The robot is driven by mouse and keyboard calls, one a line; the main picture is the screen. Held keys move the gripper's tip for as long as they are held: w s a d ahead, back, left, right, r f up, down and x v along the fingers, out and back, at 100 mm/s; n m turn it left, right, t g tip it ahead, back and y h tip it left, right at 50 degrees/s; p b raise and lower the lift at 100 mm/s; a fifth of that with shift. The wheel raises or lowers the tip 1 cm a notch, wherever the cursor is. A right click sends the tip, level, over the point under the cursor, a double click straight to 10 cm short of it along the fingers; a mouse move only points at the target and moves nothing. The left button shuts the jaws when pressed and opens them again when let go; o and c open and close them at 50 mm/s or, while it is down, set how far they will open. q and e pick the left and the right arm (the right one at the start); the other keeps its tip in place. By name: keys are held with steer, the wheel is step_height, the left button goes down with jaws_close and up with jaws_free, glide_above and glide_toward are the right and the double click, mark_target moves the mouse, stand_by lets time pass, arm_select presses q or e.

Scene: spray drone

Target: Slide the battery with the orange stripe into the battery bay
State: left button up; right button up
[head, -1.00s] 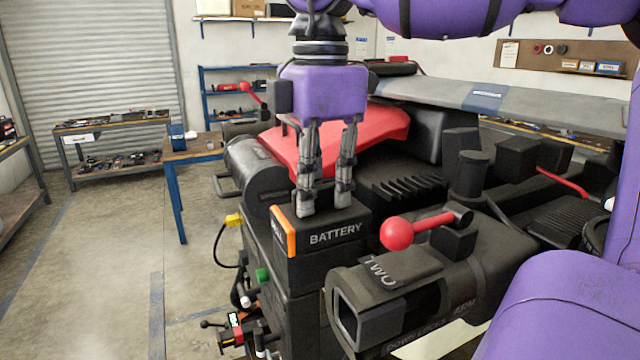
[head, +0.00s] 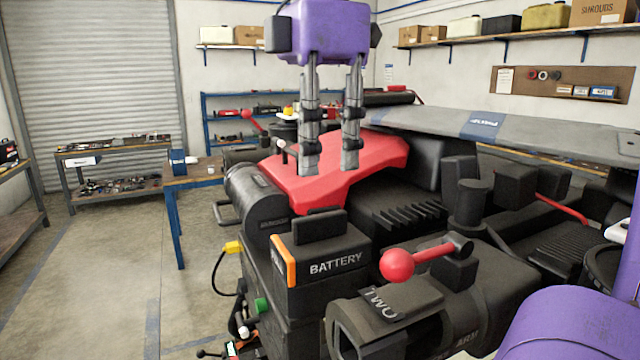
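The battery (head: 325,262) is a black block with BATTERY lettering on its front and an orange stripe (head: 284,260) at its left end. A black handle (head: 320,224) stands on its top. It sits level at the top of the black drone body, in the middle of the head view. The bay around it is hidden, so I cannot tell how deep it sits. My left gripper is not in view.
A red lever knob (head: 397,264) and a black arm tube (head: 430,310) marked TWO stand close to the right of the battery. The red drone cover (head: 370,165) lies behind. A yellow plug (head: 233,247) with a cable is at the left. The floor left is clear.

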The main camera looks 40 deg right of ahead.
step_height(320, 180, up, 2)
stand_by(1.0)
